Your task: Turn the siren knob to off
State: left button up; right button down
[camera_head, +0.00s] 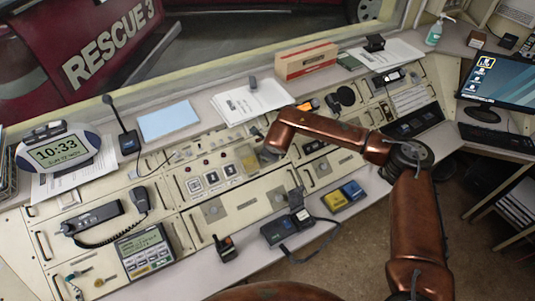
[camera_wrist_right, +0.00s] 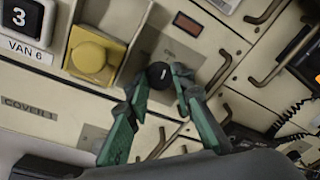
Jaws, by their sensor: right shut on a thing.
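The siren knob (camera_wrist_right: 159,73) is a small round black knob with a light mark, on the cream console panel in the right wrist view. My right gripper (camera_wrist_right: 161,88) has its green-padded fingers closed on either side of the knob. In the head view my right arm reaches in from the right, and the gripper (camera_head: 269,153) is over the middle of the console. There the arm hides the knob. My left gripper is in neither view.
A yellow square button (camera_wrist_right: 92,54) sits just left of the knob, near a "VAN 6" switch (camera_wrist_right: 26,22). A small red-lit display (camera_wrist_right: 188,23) and bronze handles (camera_wrist_right: 216,72) lie to the right. A cardboard box (camera_head: 306,61) and papers (camera_head: 250,101) lie on the ledge behind.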

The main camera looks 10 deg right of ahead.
jog(key=n+b, duration=0.1)
jog(key=n, duration=0.4)
jog(key=shift+f+n+t, duration=0.15)
jog(key=shift+n+t, duration=0.15)
jog(key=shift+t, duration=0.1)
jog(key=shift+s+n+b, duration=0.1)
jog(key=shift+n+b, duration=0.45)
jog(key=shift+n, duration=1.55)
jog(key=c, duration=1.7)
grip_release()
jog(key=shift+o, duration=0.2)
